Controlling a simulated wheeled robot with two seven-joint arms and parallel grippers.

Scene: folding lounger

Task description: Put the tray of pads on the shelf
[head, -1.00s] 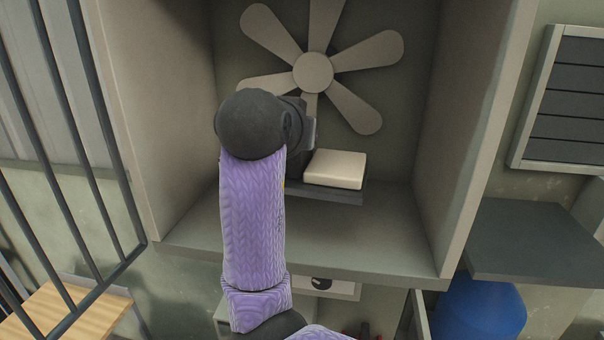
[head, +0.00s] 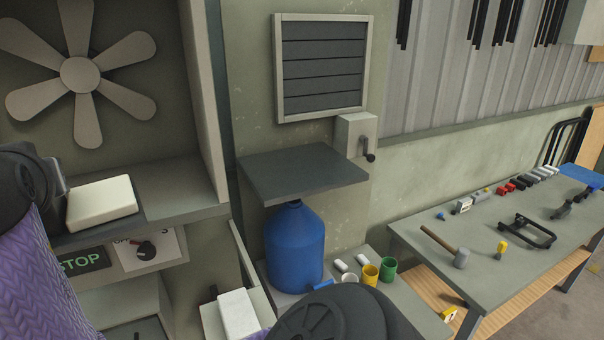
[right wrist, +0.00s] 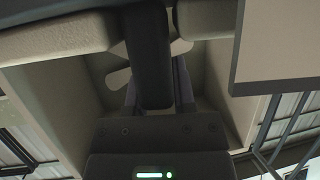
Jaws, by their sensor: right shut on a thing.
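A thick off-white pad (head: 101,203) lies on a thin dark tray (head: 108,227) at the left of the head view. My right gripper (head: 62,200) is at the tray's left end, shut on it, with its fingertips mostly hidden. The tray looks level, in front of the fan recess. The grey wall shelf (head: 305,176) is to its right, bare on top. My left gripper is out of view.
The recess side wall (head: 205,100) stands between tray and shelf. A blue bottle (head: 295,248) stands under the shelf. A crank box (head: 357,137) is on the wall behind the shelf's right end. A workbench (head: 480,275) with tools is at right.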

